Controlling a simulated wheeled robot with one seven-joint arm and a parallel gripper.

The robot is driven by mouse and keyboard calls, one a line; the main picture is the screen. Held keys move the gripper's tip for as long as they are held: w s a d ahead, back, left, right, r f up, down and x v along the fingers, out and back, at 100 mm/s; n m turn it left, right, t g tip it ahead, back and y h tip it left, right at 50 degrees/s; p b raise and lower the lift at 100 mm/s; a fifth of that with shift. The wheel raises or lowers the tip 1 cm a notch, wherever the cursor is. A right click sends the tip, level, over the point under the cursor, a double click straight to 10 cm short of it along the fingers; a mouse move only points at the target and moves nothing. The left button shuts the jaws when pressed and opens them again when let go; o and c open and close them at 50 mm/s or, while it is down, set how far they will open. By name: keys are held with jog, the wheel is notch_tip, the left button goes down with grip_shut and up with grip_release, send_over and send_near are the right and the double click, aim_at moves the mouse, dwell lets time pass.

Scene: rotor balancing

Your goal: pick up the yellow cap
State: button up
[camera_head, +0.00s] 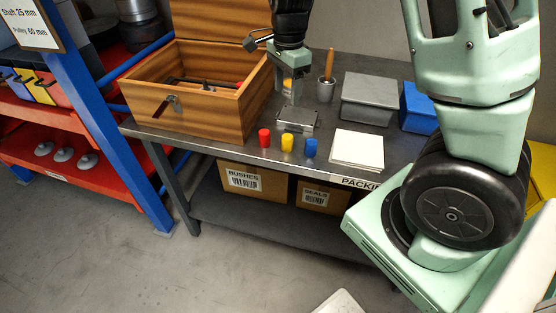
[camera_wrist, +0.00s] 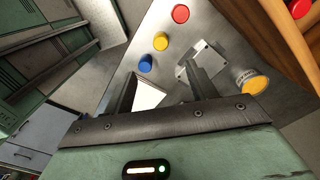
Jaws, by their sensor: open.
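The yellow cap (camera_head: 287,143) stands on the metal table near its front edge, between the red cap (camera_head: 264,138) and the blue cap (camera_head: 311,148). In the wrist view the yellow cap (camera_wrist: 160,41) lies beyond my fingertips, again between the red cap (camera_wrist: 180,13) and the blue cap (camera_wrist: 145,63). My gripper (camera_head: 291,94) hangs above the table, farther back than the caps. In the wrist view my gripper (camera_wrist: 160,70) is open, with nothing between its fingers. It is apart from the yellow cap.
A small grey metal block (camera_head: 297,119) sits behind the caps, near my gripper. An open wooden box (camera_head: 190,107) stands left. A white pad (camera_head: 357,150), grey box (camera_head: 368,99) and blue bin (camera_head: 416,107) are right. A labelled yellow round item (camera_wrist: 252,82) shows in the wrist view.

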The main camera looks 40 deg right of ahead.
aim_at(288, 136)
jog(key=shift+m, duration=0.3)
jog(key=f, duration=1.2)
jog(key=shift+d+f, duration=0.2)
jog(key=shift+d, duration=0.05)
jog(key=shift+f+p, duration=0.75)
jog(key=shift+f, duration=1.85)
jog(key=c, duration=1.1)
